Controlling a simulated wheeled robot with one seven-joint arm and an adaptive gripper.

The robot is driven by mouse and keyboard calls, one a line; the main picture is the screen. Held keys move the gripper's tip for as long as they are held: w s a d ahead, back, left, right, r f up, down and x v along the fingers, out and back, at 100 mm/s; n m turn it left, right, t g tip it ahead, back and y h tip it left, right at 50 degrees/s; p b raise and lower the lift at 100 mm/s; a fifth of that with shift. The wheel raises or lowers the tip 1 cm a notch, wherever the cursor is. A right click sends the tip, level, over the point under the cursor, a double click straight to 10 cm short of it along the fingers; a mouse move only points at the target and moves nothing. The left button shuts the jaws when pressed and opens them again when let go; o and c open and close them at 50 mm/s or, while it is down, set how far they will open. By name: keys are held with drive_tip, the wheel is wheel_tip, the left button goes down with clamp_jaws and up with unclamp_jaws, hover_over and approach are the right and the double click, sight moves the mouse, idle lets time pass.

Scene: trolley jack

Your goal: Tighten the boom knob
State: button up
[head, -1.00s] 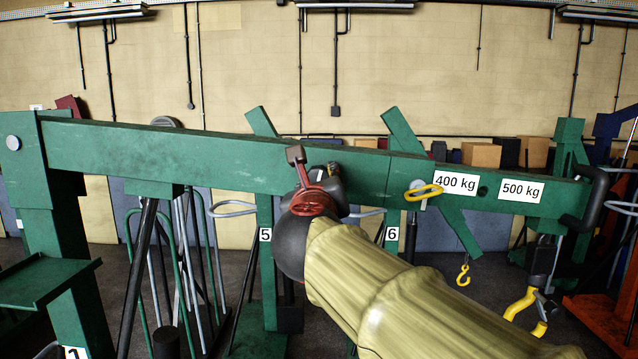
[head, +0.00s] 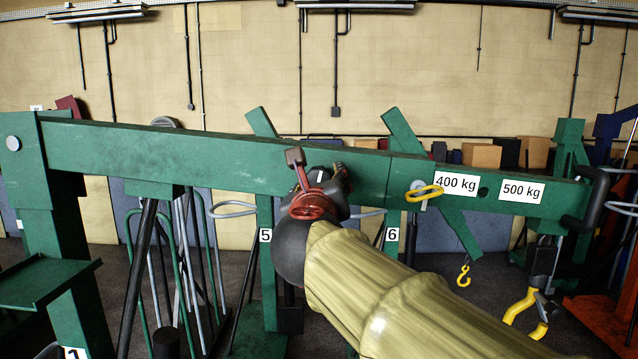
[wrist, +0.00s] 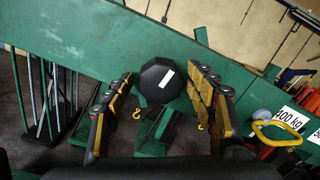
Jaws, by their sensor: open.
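The boom knob (wrist: 160,82) is a black, many-sided knob with a white mark on its face. It sits on the side of the green boom (wrist: 105,38). In the wrist view my gripper (wrist: 162,76) is open, with one yellow-and-black finger on each side of the knob. Gaps show between the fingers and the knob, and I cannot tell how deep the fingertips reach. In the head view the knob (head: 319,176) shows only in part behind my wrist, and my gripper (head: 335,183) is mostly hidden. The boom (head: 200,158) runs across the picture there.
A yellow-handled pin (head: 424,193) sits on the boom right of the knob, beside the 400 kg label (head: 456,183). A black curved handle (head: 590,205) is at the boom's right end. Green stands marked 5 and 6 and a yellow hook (head: 463,275) are behind and below.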

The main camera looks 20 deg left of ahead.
drive_tip(key=v, duration=1.1)
drive_tip(key=shift+s, duration=0.2)
